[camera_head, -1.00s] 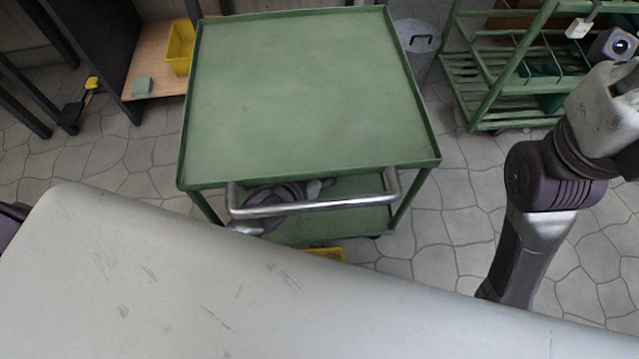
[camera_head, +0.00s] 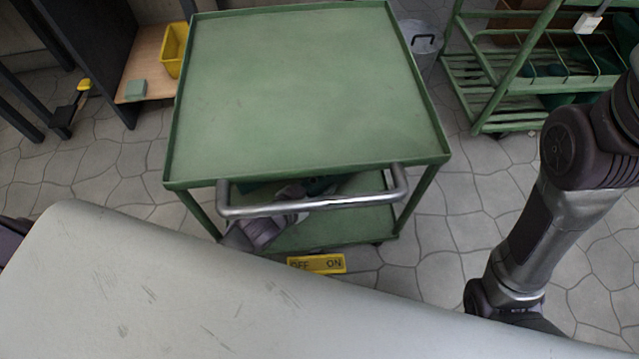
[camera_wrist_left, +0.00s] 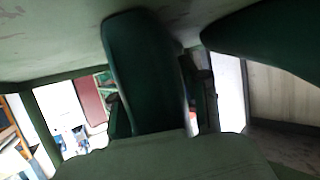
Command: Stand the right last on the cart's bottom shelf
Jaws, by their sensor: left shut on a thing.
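The green cart (camera_head: 172,150) stands ahead of me, its top shelf empty. Its bottom shelf (camera_head: 345,225) shows partly below the top one, behind the metal handle. My left gripper (camera_head: 293,192) reaches in between the two shelves, mostly hidden by the handle and the top shelf. In the left wrist view its fingers (camera_wrist_left: 163,108) are shut on a dark green last (camera_wrist_left: 145,60). A second dark green last (camera_wrist_left: 270,38) shows close by on the right. I cannot tell whether the held last touches the shelf. My right gripper is out of view.
A pale, scratched surface (camera_head: 150,290) fills the lower left. A yellow OFF/ON sign (camera_head: 317,264) shows below the cart. A green rack (camera_head: 480,95) and a grey bin (camera_head: 418,42) stand right of the cart, a yellow bin (camera_head: 174,48) left. Floor shows on both sides.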

